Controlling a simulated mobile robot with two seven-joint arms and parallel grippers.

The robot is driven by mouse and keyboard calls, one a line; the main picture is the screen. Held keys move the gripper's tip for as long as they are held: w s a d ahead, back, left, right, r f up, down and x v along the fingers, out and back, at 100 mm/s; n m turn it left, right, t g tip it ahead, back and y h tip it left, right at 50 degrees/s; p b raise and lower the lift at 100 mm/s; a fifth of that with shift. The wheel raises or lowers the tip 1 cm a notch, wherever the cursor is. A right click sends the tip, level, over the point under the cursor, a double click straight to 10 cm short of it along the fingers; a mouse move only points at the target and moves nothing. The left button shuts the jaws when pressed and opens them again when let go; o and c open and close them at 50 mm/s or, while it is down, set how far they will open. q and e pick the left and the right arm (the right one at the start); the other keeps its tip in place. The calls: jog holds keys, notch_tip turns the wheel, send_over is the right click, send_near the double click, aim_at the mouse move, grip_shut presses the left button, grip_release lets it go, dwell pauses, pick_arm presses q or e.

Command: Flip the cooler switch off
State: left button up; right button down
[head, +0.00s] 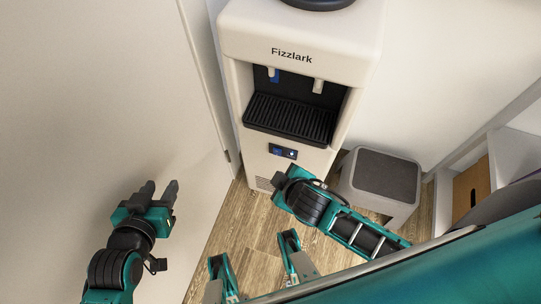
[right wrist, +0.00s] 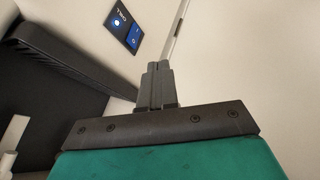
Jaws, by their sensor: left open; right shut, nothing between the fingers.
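The white Fizzlark cooler (head: 300,38) stands upright against the back wall. Its small dark switch panel (head: 283,151) sits below the drip tray, with a blue rocker switch (head: 277,150) beside a lit round light (head: 292,154). In the right wrist view the panel (right wrist: 125,27) shows the glowing light (right wrist: 118,23) and the switch (right wrist: 133,40); which side is pressed I cannot tell. My right gripper (head: 278,181) is just below the panel; its fingers (right wrist: 157,67) are shut, empty and apart from the panel in the picture. My left gripper (head: 160,188) is open and empty, left of the cooler.
A grey stool (head: 386,174) with a dark top stands right of the cooler, close to my right arm. A white shelf with a brown box (head: 470,188) is at the far right. The drip tray (head: 289,119) juts above the panel. A pale door or wall (head: 95,90) fills the left.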

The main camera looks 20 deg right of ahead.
jog(key=shift+w+f, duration=0.15)
jog(key=shift+f, duration=0.15)
jog(key=b, duration=0.5)
send_near(277, 153)
jog(key=a+x, duration=0.1)
jog(key=x, duration=0.5)
jog(key=shift+a+f, duration=0.1)
jog(key=shift+a, duration=0.1)
